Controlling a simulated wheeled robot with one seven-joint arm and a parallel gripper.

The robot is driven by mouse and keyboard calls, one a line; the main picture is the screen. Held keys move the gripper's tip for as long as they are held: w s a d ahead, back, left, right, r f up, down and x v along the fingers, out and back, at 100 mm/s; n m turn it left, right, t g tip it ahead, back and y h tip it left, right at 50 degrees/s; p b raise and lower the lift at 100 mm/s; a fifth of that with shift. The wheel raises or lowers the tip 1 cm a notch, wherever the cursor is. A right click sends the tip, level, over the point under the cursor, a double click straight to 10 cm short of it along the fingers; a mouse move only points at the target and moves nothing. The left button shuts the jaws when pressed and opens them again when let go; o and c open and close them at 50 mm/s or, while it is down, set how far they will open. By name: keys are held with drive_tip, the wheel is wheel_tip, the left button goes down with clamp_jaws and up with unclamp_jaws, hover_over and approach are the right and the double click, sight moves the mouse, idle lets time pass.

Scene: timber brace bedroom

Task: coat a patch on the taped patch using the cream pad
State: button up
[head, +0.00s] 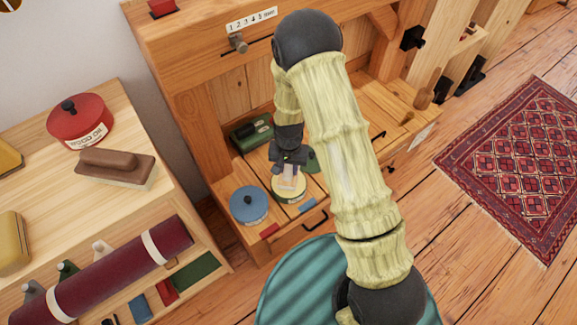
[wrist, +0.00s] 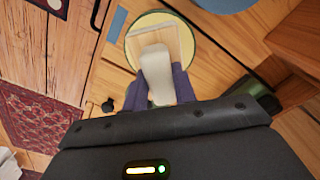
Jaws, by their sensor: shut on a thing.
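My gripper (head: 288,163) points down over the drawer-like shelf of the wooden bench. It is shut on the pale handle of the cream pad (head: 287,183). In the wrist view the pad's handle (wrist: 157,75) is between the dark fingers (wrist: 158,92), and its light wood-coloured block reaches away from them. The pad is over a round tin with a cream-yellow top (head: 291,196), which shows around the block in the wrist view (wrist: 133,48). I cannot tell whether pad and tin touch. I cannot make out a taped patch in either view.
A blue round tin (head: 249,205) stands left of the cream-yellow one, and a green box (head: 252,133) behind. A red tin (head: 79,119) and a brown brush (head: 115,167) lie on the left cabinet. A teal round seat (head: 300,280) is in front. A red rug (head: 520,160) lies right.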

sight(289, 166)
drive_tip(key=shift+f+b, duration=0.85)
drive_tip(key=shift+f, duration=0.4)
drive_tip(key=shift+f, duration=0.45)
idle(0.4)
drive_tip(key=shift+s+f, duration=0.1)
idle(1.6)
drive_tip(key=shift+r+p, duration=3.25)
drive_tip(key=shift+r, duration=0.35)
drive_tip(key=shift+d, duration=0.1)
